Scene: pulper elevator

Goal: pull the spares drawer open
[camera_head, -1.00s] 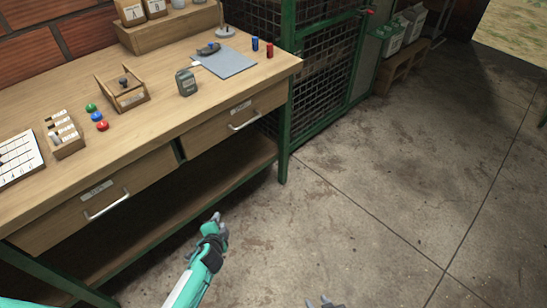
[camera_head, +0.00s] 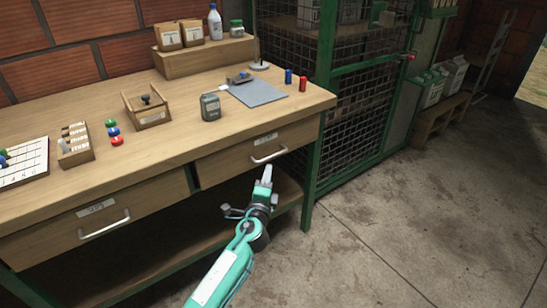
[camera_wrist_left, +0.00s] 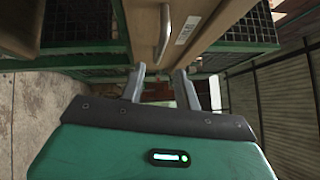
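The workbench has two drawers with bar handles and small labels too small to read, so I cannot tell which is the spares drawer. The right drawer (camera_head: 232,166) looks closed; its metal handle (camera_head: 269,154) is just beyond my left gripper (camera_head: 266,174). In the left wrist view, the handle (camera_wrist_left: 163,35) stands ahead of the gap between the fingers of my left gripper (camera_wrist_left: 159,77). Those fingers are apart, with nothing between them. The left drawer (camera_head: 140,208), with its handle (camera_head: 104,224), also looks closed. My right gripper is out of view.
The bench top (camera_head: 180,145) holds a grey-green container (camera_head: 210,107), a small wooden box (camera_head: 152,118), coloured buttons and a grey mat (camera_head: 258,93). A green bench leg (camera_head: 311,185) and a mesh cage (camera_head: 350,110) stand to the right. The concrete floor (camera_head: 410,220) in front is clear.

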